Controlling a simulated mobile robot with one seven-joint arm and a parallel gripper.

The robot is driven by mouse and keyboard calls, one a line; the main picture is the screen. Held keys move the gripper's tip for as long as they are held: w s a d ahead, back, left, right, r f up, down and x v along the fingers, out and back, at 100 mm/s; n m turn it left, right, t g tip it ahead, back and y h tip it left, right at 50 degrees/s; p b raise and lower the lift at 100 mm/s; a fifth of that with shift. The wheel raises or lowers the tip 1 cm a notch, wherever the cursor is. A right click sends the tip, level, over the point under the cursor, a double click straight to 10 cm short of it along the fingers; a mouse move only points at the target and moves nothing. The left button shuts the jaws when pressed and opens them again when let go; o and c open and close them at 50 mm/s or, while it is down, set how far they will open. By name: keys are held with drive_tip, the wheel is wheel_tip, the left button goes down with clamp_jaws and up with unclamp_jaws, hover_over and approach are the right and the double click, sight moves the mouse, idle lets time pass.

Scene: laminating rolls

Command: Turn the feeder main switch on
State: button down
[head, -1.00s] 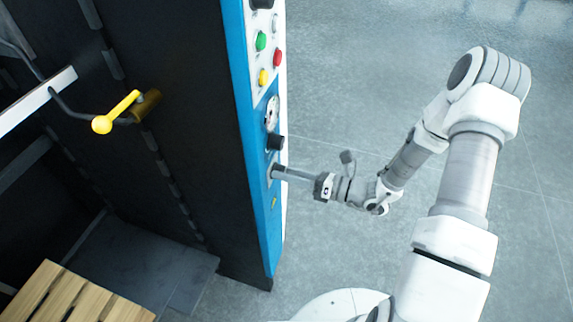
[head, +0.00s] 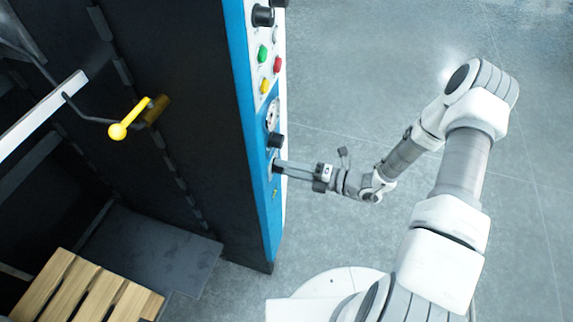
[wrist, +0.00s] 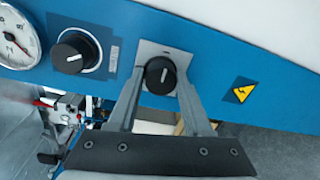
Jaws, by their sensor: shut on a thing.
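The feeder main switch appears to be the black rotary knob (wrist: 160,75) on a grey square plate in the wrist view. Its white pointer line stands nearly upright in that picture. My gripper (wrist: 160,84) has one finger on each side of this knob and is shut on it.
Another black knob (wrist: 76,57) and a round gauge (wrist: 17,40) sit left of the switch. A yellow warning label (wrist: 239,90) is to its right. Green (head: 262,53) and red (head: 277,64) buttons are higher on the panel. A yellow-handled lever (head: 130,121) and wooden pallet (head: 75,290) are left. Floor at right is clear.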

drive_tip(key=shift+m, duration=0.3)
idle(0.4)
drive_tip(key=shift+c, duration=1.7)
unclamp_jaws()
drive_tip(key=b+v, duration=0.1)
drive_tip(key=v, duration=1.6)
drive_tip(key=shift+d, duration=0.2)
drive_tip(key=shift+s, duration=0.1)
